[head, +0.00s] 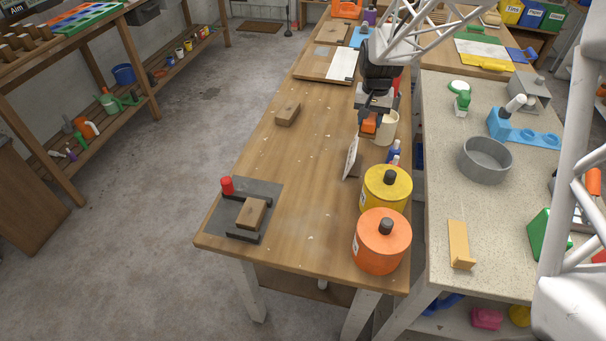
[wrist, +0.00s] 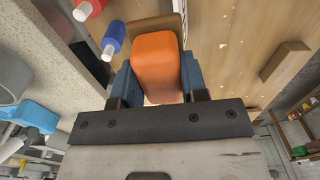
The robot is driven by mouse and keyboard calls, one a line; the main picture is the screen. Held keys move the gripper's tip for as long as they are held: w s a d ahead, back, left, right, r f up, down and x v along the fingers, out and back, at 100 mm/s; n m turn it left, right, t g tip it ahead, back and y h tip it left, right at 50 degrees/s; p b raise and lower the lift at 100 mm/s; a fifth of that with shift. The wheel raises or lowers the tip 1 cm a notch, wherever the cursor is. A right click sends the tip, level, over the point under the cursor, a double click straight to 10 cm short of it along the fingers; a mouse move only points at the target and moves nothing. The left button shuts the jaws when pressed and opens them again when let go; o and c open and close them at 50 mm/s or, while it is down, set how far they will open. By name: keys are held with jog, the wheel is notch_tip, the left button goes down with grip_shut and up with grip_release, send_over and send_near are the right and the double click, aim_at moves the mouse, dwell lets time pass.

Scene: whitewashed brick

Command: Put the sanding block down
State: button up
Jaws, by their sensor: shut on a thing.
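My gripper (head: 370,112) is shut on an orange block, which I take to be the sanding block (head: 369,123). In the wrist view my gripper's blue fingers (wrist: 158,80) stand on both sides of the orange sanding block (wrist: 158,62). A brown part shows just beyond the orange in the wrist view; I cannot tell if it belongs to the block. The held block is over the right side of the wooden workbench (head: 290,170), near a cream container (head: 386,134) partly hidden behind it. I cannot tell whether the block touches anything below.
A wooden block (head: 287,114) lies on the bench. At its near end are a dark fixture (head: 217,217) holding a wood piece, a yellow canister (head: 388,192) and an orange canister (head: 382,243). A small upright sign (head: 351,158) and bottles (head: 393,150) stand nearby. The bench middle is clear.

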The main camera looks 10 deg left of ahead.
jog(key=s+a+f, duration=0.3)
jog(key=s, duration=0.4)
jog(key=s+a+f, duration=0.3)
jog(key=s, duration=0.5)
jog(key=s+a+f, duration=0.3)
jog(key=s, duration=0.4)
jog(key=shift+s, duration=0.25)
jog(key=shift+w+a, duration=0.1)
jog(key=shift+w, duration=0.05)
jog(key=w+a, duration=0.2)
jog(key=w, duration=0.2)
jog(key=w+a+f, duration=0.1)
jog(key=w+a, duration=0.2)
jog(key=w, duration=0.2)
jog(key=w+a, duration=0.2)
jog(key=w, duration=0.2)
jog(key=shift+w+a+f, duration=0.25)
jog(key=shift+w+a, duration=0.05)
jog(key=shift+a, duration=0.1)
jog(key=shift+f, duration=1.75)
jog(key=shift+f, duration=0.1)
